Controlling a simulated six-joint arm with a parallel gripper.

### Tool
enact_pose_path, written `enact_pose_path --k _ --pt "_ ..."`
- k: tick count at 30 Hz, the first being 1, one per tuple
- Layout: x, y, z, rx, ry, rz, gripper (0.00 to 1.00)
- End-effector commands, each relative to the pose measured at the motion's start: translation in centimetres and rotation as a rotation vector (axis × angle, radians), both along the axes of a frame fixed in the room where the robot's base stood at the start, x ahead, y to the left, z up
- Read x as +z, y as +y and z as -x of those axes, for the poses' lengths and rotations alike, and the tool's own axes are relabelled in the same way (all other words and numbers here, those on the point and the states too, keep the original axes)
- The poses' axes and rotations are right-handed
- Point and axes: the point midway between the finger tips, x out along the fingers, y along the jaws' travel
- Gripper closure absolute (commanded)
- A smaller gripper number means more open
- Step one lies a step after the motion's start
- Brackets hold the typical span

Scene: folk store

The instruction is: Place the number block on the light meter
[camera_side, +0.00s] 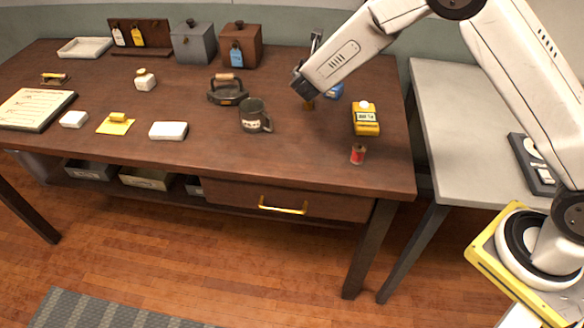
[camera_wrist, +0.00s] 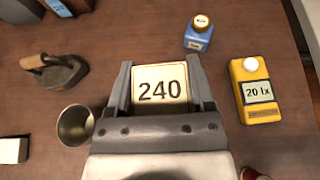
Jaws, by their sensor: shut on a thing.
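My gripper (camera_wrist: 160,88) is shut on the number block (camera_wrist: 161,91), a cream block marked "240" that sits between the two fingers in the wrist view. In the side view my gripper (camera_side: 308,92) is over the right part of the table, and the block there is mostly hidden by the arm. The light meter (camera_side: 365,119) is yellow with a white dome and lies on the table to the right of my gripper. In the wrist view the light meter (camera_wrist: 255,90) reads "20 lx" and is apart from the block.
A blue bottle (camera_wrist: 198,34) stands behind the gripper. A dark mug (camera_side: 254,116) and a flat iron (camera_side: 228,89) stand to the left. A small red spool-like item (camera_side: 358,153) is near the front edge of the table (camera_side: 310,150). Bare wood lies between mug and meter.

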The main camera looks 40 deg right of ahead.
Motion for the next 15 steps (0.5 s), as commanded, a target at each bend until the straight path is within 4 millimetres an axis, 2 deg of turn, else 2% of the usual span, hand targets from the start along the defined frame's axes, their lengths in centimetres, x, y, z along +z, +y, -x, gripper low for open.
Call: enact_pose_path --k 8,15 --pt "0.3 -1.3 1.8 -0.045 0.002 -0.006 0.90" --pt "0.9 -4.0 6.1 -0.143 0.004 -0.014 0.90"
